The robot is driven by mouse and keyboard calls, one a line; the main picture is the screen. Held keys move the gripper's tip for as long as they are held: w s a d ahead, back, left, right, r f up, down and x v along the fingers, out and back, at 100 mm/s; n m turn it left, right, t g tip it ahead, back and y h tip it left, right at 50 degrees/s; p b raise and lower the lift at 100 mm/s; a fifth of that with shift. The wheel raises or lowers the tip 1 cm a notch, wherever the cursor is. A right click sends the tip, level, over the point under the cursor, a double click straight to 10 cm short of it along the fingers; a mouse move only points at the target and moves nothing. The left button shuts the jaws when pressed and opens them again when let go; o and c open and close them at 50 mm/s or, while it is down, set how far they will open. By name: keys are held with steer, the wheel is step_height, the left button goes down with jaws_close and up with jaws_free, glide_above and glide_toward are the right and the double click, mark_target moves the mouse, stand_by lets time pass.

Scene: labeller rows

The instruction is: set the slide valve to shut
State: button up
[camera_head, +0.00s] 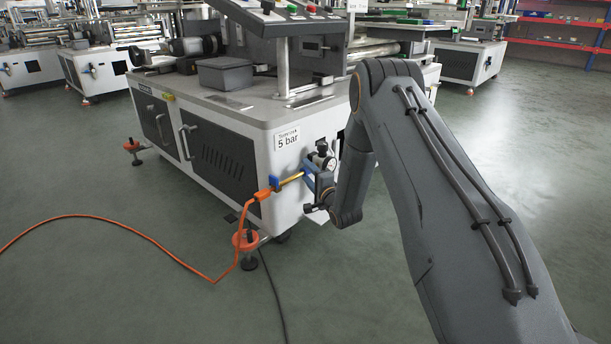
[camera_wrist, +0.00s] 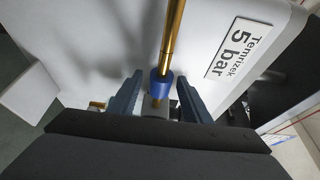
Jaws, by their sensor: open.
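The slide valve is on a brass pipe (camera_head: 291,180) at the near corner of the white machine, below the "5 bar" sign. In the wrist view the brass pipe (camera_wrist: 173,35) runs down from the top edge to a blue sleeve (camera_wrist: 161,84). My gripper (camera_wrist: 160,88) is open, with one dark blue finger on each side of the sleeve and gaps between. In the head view my gripper (camera_head: 309,174) is at the pipe's right end, and the sleeve cannot be made out between the fingers. A blue fitting (camera_head: 275,183) shows at the pipe's left end.
An orange hose (camera_head: 160,243) runs from the pipe's left end down to the floor. The sign (camera_wrist: 237,48) is right of the pipe in the wrist view. Open floor lies in front.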

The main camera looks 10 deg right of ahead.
mark_target(301, 175)
steer(key=shift+w+a, duration=0.15)
steer(key=shift+w, duration=0.45)
jaws_close()
steer(key=shift+s+a+r+p, duration=0.1)
steer(key=shift+s+a+p, duration=0.7)
steer(key=shift+a, duration=0.4)
jaws_free()
steer(key=shift+s+a, duration=0.1)
steer(key=shift+a, duration=0.05)
steer(key=shift+d, duration=0.25)
